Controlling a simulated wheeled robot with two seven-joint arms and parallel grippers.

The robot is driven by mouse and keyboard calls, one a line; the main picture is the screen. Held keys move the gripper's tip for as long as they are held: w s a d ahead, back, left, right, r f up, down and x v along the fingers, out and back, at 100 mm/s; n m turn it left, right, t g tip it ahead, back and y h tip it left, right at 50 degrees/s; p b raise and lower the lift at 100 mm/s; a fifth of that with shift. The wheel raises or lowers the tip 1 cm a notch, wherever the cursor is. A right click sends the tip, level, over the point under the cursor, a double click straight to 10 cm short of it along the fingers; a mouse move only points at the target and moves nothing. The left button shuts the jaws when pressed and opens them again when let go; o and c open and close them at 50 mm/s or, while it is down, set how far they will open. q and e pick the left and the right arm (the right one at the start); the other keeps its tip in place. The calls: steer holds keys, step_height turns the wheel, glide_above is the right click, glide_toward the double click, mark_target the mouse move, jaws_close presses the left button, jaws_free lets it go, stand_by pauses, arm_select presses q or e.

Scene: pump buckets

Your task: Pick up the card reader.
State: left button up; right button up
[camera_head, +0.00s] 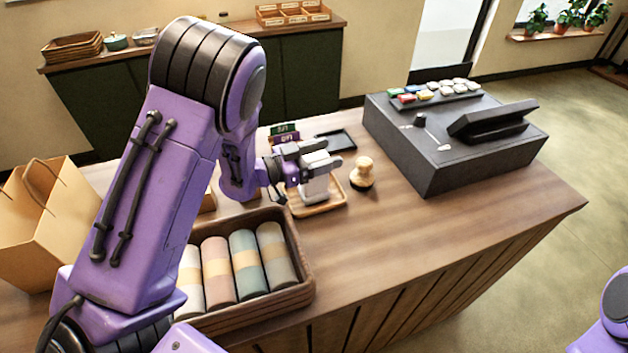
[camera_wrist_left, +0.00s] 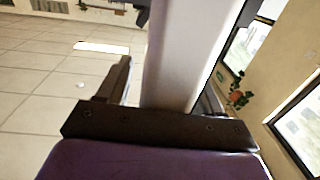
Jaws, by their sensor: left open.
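The card reader (camera_head: 315,187) is a white upright device standing at the wooden tray (camera_head: 325,208) on the counter. My left gripper (camera_head: 315,158) is at its upper part, with the jaws open around it. In the left wrist view the card reader (camera_wrist_left: 188,50) is a large pale block between the two dark fingers, close to the palm. The fingers hide part of its top in the head view. I cannot tell whether a finger touches it. My right gripper is out of view.
A wooden-handled stamp (camera_head: 362,174) stands just right of the tray. Small card signs (camera_head: 284,132) and a black tray (camera_head: 336,141) are behind. A basket (camera_head: 308,290) of rolled cloths is in front, a dark cash register (camera_head: 440,165) to the right. The counter's front right is clear.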

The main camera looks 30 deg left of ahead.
arm_select(q)
steer(key=shift+a, duration=0.1)
jaws_close()
